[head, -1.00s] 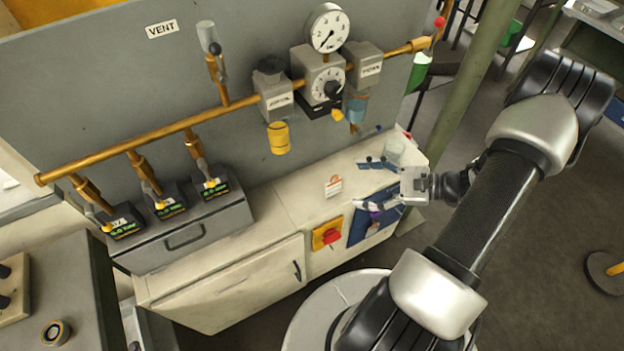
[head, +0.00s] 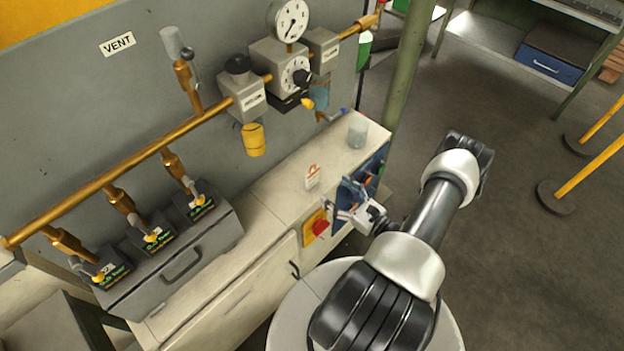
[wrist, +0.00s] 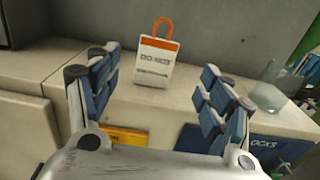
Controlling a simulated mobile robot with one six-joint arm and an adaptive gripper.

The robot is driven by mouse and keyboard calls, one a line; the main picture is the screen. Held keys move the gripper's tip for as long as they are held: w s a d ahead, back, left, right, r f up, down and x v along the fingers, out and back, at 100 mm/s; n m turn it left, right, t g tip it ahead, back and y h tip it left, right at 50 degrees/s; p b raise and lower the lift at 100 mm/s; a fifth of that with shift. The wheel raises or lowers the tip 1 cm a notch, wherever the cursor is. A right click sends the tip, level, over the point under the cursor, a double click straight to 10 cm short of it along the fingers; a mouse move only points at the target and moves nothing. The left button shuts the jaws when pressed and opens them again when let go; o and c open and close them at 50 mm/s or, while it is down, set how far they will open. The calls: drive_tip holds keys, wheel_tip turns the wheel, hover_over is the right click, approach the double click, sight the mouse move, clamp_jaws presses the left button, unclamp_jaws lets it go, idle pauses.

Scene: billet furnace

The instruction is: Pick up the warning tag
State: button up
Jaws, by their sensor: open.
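The warning tag (head: 312,176) is a small white tag with an orange band and an orange loop at its top. It stands on the cream cabinet top, near the front edge. In the wrist view the tag (wrist: 154,57) appears upright, beyond and between my fingers. My gripper (head: 343,196) is in front of the cabinet, to the right of the tag and apart from it. In the wrist view my gripper (wrist: 158,82) is open, with its blue-padded fingers spread wide and nothing between them.
A clear glass beaker (head: 357,130) stands on the cabinet top to the right of the tag. A red knob on a yellow plate (head: 316,228) is on the cabinet front. Brass piping (head: 150,147) with valves and a gauge (head: 290,20) runs above. A green post (head: 410,65) stands at the right.

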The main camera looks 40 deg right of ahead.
sight(314, 176)
drive_tip(key=w, duration=0.4)
drive_tip(key=shift+w+a+b, duration=0.25)
drive_tip(key=shift+w+b, duration=0.05)
drive_tip(key=shift+w, duration=0.1)
drive_tip(key=shift+w+a+f+b, duration=0.15)
drive_tip(key=shift+w+b, duration=0.2)
drive_tip(key=shift+w, duration=1)
drive_tip(key=shift+w+a+f+b, duration=0.15)
drive_tip(key=shift+w+b, duration=0.2)
drive_tip(key=shift+w, duration=0.95)
drive_tip(key=shift+r, duration=0.15)
drive_tip(key=shift+c, duration=0.3)
drive_tip(key=c, duration=0.9)
